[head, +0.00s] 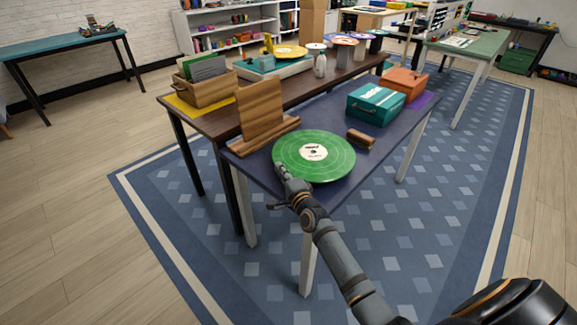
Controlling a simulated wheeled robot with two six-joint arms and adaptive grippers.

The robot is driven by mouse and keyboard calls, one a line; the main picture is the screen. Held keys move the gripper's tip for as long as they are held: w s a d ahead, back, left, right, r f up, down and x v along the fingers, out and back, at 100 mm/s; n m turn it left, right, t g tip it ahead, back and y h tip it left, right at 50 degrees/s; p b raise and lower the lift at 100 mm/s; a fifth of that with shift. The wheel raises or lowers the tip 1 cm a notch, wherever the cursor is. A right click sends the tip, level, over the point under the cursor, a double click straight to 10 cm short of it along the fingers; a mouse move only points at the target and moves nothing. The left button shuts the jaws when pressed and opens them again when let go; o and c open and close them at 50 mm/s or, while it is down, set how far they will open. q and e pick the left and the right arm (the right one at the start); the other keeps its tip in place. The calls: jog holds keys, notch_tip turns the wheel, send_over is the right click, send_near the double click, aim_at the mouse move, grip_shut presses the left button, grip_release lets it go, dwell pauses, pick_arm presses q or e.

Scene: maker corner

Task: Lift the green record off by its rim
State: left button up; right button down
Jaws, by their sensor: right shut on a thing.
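The green record (334,172), with a white centre label, lies roughly flat over the near end of the dark blue table (262,177). My right gripper (283,177) is at its near left rim and is shut on it. The gripper hides a small part of that rim. I cannot tell whether the record touches the tabletop or is slightly above it. My left gripper is not in view.
A wooden stand (261,112) is just behind the record on the left. A small brown brush-like block (361,138) lies close to its right. A teal box (375,105) and an orange box (404,84) stand further back. The turntable (273,67) holds a yellow record.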

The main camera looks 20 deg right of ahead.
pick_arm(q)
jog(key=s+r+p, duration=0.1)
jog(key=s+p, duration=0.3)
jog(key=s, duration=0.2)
pick_arm(e)
notch_tip(320, 180, up, 4)
jog(key=shift+d+r, duration=0.15)
jog(key=r+p, duration=0.1)
jog(key=s+d+r+p, duration=0.1)
jog(key=shift+s+d+r, duration=0.1)
jog(key=shift+d+r, duration=0.15)
jog(key=shift+r, duration=0.05)
pick_arm(q)
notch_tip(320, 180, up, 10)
jog(key=p, duration=0.7)
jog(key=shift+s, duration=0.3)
pick_arm(e)
jog(key=s+d+r, duration=0.6)
jog(key=d, duration=0.3)
jog(key=shift+s+d, duration=0.35)
jog(key=shift+d, duration=0.05)
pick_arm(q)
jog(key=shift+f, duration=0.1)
pick_arm(e)
jog(key=c, duration=2)
grip_release()
jog(key=shift+c, duration=0.2)
